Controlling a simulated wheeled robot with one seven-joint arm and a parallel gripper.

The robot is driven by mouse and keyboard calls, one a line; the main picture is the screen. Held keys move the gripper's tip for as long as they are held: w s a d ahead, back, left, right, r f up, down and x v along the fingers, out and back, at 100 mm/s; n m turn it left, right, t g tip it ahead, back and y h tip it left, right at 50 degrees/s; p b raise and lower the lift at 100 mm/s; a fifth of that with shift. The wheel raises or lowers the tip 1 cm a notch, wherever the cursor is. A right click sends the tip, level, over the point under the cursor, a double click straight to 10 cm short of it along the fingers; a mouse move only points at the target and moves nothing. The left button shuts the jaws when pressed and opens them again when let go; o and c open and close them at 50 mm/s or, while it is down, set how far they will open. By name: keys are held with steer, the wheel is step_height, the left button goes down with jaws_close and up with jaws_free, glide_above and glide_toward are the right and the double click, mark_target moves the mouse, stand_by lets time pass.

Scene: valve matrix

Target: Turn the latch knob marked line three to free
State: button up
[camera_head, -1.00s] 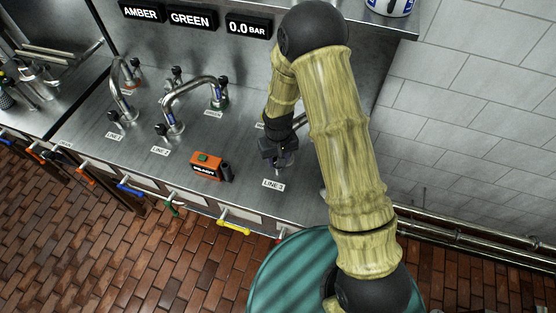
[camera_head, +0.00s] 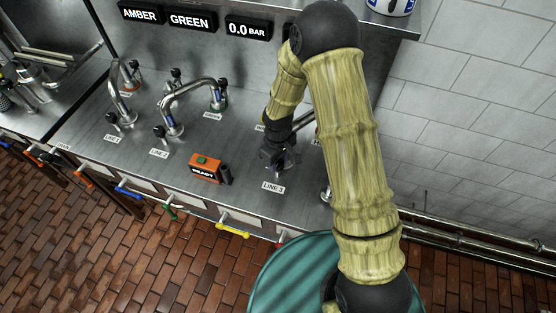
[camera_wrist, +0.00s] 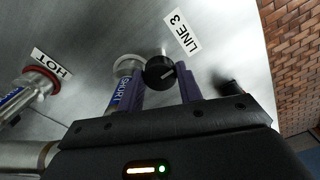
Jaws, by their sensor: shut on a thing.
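The line three latch knob (camera_wrist: 160,71) is a round black knob with a pale pointer line, beside the LINE 3 label (camera_wrist: 181,32) in the wrist view. My gripper (camera_wrist: 160,84) has its two purple fingers on either side of the knob, shut on it. In the head view my gripper (camera_head: 277,158) is low over the counter, just above the LINE 3 label (camera_head: 273,187); there it hides the knob. A metal fitting with a blue SHORT label (camera_wrist: 122,90) stands close to the left finger in the wrist view.
A fitting with a red ring (camera_wrist: 38,82) stands by the HOT label (camera_wrist: 51,62). An orange READY box (camera_head: 205,168) sits left of my gripper. Curved taps (camera_head: 190,90) stand further left. AMBER (camera_head: 140,13), GREEN (camera_head: 191,20) and 0.0 BAR (camera_head: 248,27) signs hang behind.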

mark_target(279, 163)
steer(key=o, duration=1)
steer(key=shift+r, duration=0.15)
step_height(279, 163, up, 17)
steer(key=shift+r+b, duration=0.1)
steer(key=shift+b, duration=1.1)
steer(key=s+d+m+t, duration=0.1)
steer(key=s+d+m, duration=0.2)
steer(key=s+d, duration=0.1)
steer(key=s+d+m, duration=0.3)
steer(key=s+d, duration=0.1)
steer(key=d, duration=0.1)
steer(key=s+d+m+t, duration=0.1)
steer(key=s+d+m, duration=0.2)
steer(key=s+d, duration=0.1)
steer(key=shift+s+d+r+t, duration=0.3)
